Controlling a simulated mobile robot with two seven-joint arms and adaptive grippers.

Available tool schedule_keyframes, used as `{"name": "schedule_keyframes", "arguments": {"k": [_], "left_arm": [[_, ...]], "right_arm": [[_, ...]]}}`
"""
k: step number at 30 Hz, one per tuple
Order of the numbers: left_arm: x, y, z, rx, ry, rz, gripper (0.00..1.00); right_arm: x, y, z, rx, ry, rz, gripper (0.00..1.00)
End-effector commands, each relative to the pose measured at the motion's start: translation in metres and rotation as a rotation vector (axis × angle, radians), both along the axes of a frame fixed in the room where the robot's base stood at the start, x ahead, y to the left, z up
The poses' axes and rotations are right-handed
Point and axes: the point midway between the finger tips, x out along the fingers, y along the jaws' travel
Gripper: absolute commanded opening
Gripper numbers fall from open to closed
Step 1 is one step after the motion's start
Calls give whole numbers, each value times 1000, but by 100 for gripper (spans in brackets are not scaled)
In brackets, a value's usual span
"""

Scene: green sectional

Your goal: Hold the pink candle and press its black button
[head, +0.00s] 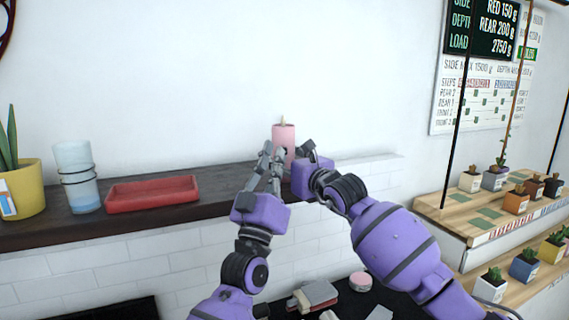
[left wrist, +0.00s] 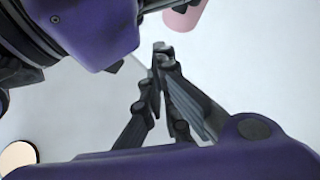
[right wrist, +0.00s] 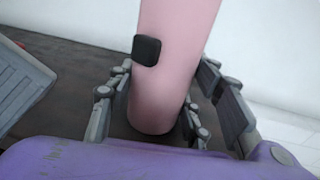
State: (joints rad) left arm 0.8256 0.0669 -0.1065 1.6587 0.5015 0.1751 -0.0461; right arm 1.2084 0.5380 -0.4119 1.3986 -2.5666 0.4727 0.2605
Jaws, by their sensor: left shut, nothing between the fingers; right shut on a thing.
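The pink candle (head: 284,133) stands about upright over the dark shelf, near the white wall. In the right wrist view the candle (right wrist: 178,75) is between the fingers of my right gripper (right wrist: 165,100), which is shut on it. Its black button (right wrist: 147,50) faces the left side of that view, uncovered. I cannot tell whether the candle's base touches the shelf. My left gripper (head: 268,152) is shut and empty just left of the candle. In the left wrist view its fingertips (left wrist: 161,50) are together, below a part of the candle (left wrist: 186,15), apparently apart from it.
On the dark shelf (head: 225,180) to the left are a red tray (head: 152,193), stacked cups (head: 78,175) and a plant in a yellow pot (head: 25,190). A wooden stand (head: 445,203) with small potted plants is at the right. Books (head: 315,293) lie lower down.

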Motion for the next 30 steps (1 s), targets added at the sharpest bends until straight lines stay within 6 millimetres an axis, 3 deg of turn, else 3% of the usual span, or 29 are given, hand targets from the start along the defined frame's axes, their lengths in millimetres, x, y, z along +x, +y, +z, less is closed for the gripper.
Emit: {"name": "schedule_keyframes", "arguments": {"k": [10,30], "left_arm": [[34,0,0,1,1,0,0],[37,0,0,-1,1,-2,0]], "right_arm": [[0,0,0,0,0,0,17],[0,0,0,0,0,0,17]]}}
